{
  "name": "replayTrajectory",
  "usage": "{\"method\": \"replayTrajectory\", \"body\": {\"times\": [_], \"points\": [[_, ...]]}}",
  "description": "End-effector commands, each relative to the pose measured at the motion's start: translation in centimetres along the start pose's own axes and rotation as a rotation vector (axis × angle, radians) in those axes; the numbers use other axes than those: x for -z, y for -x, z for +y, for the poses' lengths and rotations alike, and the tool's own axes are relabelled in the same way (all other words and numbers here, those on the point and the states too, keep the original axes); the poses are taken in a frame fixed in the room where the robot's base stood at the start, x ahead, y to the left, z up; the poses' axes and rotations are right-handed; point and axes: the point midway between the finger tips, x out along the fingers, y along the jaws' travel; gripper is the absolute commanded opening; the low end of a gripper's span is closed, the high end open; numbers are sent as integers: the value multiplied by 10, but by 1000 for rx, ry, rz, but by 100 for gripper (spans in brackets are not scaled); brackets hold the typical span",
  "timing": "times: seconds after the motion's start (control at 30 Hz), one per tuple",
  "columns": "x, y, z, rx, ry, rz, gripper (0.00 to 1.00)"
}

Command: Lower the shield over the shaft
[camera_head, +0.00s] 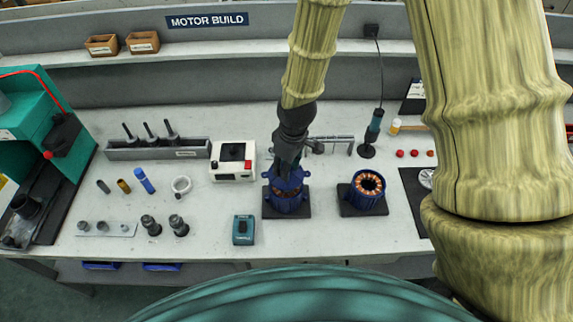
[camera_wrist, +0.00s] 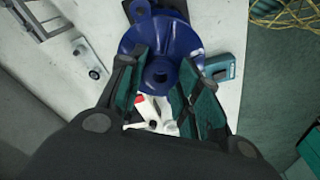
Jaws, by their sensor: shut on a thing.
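The blue shield (camera_head: 284,181), a round disc with ears, sits at the top of a blue motor body (camera_head: 287,206) on a dark pad. In the wrist view the shield (camera_wrist: 158,45) shows its raised hub with a dark central hole. My gripper (camera_head: 287,166) is above it, pointing down. The fingers (camera_wrist: 160,82) are closed on the shield at its hub, one on each side. The shaft is not visible; the shield and gripper cover that spot. I cannot tell whether the shield is fully seated on the body or slightly above it.
A second blue motor body with copper windings (camera_head: 369,187) stands to the right on a dark pad. A white box (camera_head: 233,161) is at the left, and a teal device (camera_head: 243,229) in front. A soldering-iron-like tool (camera_head: 373,130) stands behind. The bench front between them is clear.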

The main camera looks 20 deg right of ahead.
Motion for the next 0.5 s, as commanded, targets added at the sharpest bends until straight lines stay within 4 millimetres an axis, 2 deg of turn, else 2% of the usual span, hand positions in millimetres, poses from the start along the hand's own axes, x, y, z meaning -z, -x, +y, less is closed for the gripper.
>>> {"method": "replayTrajectory", "body": {"times": [0.13, 0.17, 0.27, 0.5], "points": [[0, 0, 0, 0, 0, 0, 0], [0, 0, 0, 0, 0, 0, 39], [0, 0, 0, 0, 0, 0, 57], [0, 0, 0, 0, 0, 0, 59]]}}
